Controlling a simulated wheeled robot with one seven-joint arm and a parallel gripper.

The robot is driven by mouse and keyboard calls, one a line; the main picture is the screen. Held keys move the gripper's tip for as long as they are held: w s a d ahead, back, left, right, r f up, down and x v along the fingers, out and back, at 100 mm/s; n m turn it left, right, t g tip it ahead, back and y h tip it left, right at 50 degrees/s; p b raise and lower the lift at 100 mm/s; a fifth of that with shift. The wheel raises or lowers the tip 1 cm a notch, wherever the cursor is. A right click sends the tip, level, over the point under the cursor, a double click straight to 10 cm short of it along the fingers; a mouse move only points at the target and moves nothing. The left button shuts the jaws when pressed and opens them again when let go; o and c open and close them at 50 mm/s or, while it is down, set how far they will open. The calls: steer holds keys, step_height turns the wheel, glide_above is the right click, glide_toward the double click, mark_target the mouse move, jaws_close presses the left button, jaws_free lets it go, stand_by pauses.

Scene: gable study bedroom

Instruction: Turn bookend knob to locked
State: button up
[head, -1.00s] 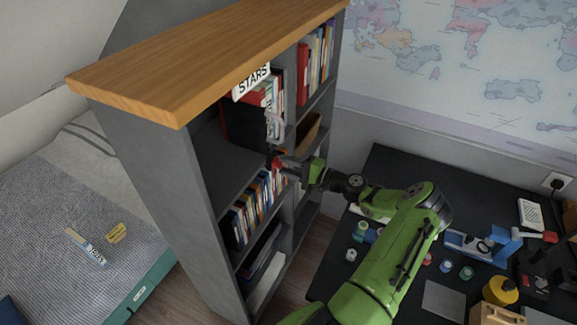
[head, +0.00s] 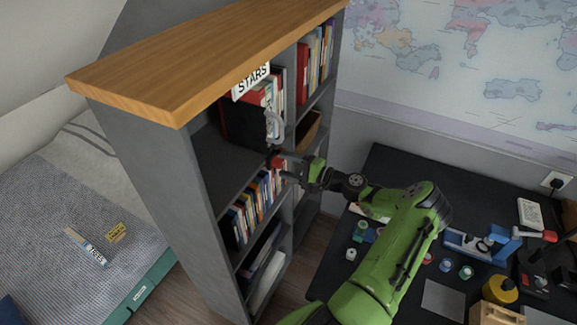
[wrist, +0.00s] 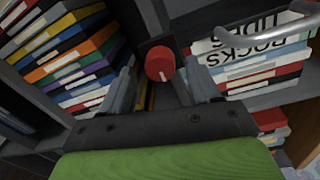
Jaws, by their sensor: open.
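The red knob (wrist: 160,63) sits on a dark plate (wrist: 152,22) at the shelf front in the wrist view. A small pale mark shows on the knob's lower part. In the head view the knob (head: 274,162) is small, at the bookcase's middle shelf edge. My gripper (wrist: 161,84) is open, one finger on each side of the knob in the wrist view, with gaps visible between fingers and knob. In the head view my gripper (head: 284,162) is just right of the knob. I cannot read any lock marking.
Books (wrist: 70,60) stand at left and more books (wrist: 255,65) at right of the knob. A grey curved handle (head: 274,126) sticks out above it. The grey bookcase (head: 160,190) has a wooden top. A black desk (head: 400,165) with small items lies right.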

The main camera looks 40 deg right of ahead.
steer(key=b+v, duration=0.1)
steer(key=v, duration=1.4)
steer(key=shift+s+b, duration=0.3)
steer(key=shift+s, duration=0.1)
steer(key=shift+d, duration=0.1)
steer(key=w+a+r+n+g, duration=0.2)
steer(key=w+a+n+g, duration=0.15)
steer(key=a, duration=0.45)
steer(key=w+a+r+n+g, duration=0.25)
steer(key=a+g, duration=0.25)
steer(key=a, duration=0.3)
steer(key=w+a+r+n+g, duration=0.2)
steer(key=a+n+g, duration=0.25)
steer(key=a, duration=0.35)
steer(key=s+a+r+n+h, duration=0.3)
steer(key=s+a+r+h, duration=0.3)
steer(key=a, duration=0.3)
steer(key=s+a+r+n+t, duration=0.1)
steer(key=s+r, duration=0.1)
steer(key=s, duration=0.3)
steer(key=s+a+r+n+t, duration=0.1)
steer(key=s+a+r+n, duration=0.1)
steer(key=s, duration=0.4)
steer(key=shift+s, duration=0.35)
